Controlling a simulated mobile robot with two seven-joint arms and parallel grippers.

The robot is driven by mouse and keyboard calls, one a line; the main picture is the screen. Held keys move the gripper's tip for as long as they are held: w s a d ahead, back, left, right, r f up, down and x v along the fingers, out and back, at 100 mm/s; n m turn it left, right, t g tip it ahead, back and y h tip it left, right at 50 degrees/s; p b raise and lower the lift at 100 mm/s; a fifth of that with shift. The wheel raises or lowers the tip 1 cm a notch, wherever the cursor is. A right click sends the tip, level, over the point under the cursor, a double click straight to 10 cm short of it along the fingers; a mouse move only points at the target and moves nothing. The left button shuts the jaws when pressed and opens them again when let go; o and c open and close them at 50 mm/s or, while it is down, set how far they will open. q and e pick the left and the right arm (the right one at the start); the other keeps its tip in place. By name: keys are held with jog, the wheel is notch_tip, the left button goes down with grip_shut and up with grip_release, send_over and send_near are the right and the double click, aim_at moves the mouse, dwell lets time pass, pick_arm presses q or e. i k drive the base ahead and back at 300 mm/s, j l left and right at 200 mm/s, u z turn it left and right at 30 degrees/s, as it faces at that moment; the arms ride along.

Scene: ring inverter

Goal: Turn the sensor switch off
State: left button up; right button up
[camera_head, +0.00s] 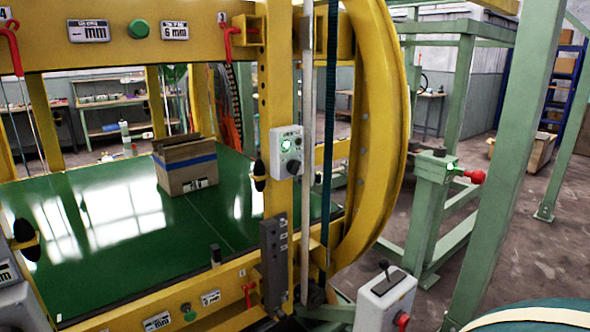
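A light grey control box (287,152) is mounted on the yellow upright post near the middle. A green light (286,144) on its face glows, and small dark controls sit beside and below it. I cannot read its labels, so I cannot tell for sure that this is the sensor switch. Another grey box (386,298) with a black lever on top and a red knob (401,321) stands at the lower right. Neither of my grippers is in view.
A yellow ring frame (378,130) stands right of the post. A cardboard box (186,164) with a blue band sits on the green bed (110,215). Green steel posts (510,150) and a red-knobbed fixture (440,165) stand right. Bare floor (555,250) shows at far right.

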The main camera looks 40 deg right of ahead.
aim_at(293, 166)
jog(key=z, duration=0.55)
jog(key=l+z, duration=0.2)
jog(key=z, duration=0.15)
jog(key=l+z, duration=0.15)
jog(key=z, duration=0.25)
jog(key=i+l+z, duration=0.1)
jog(key=z, duration=0.25)
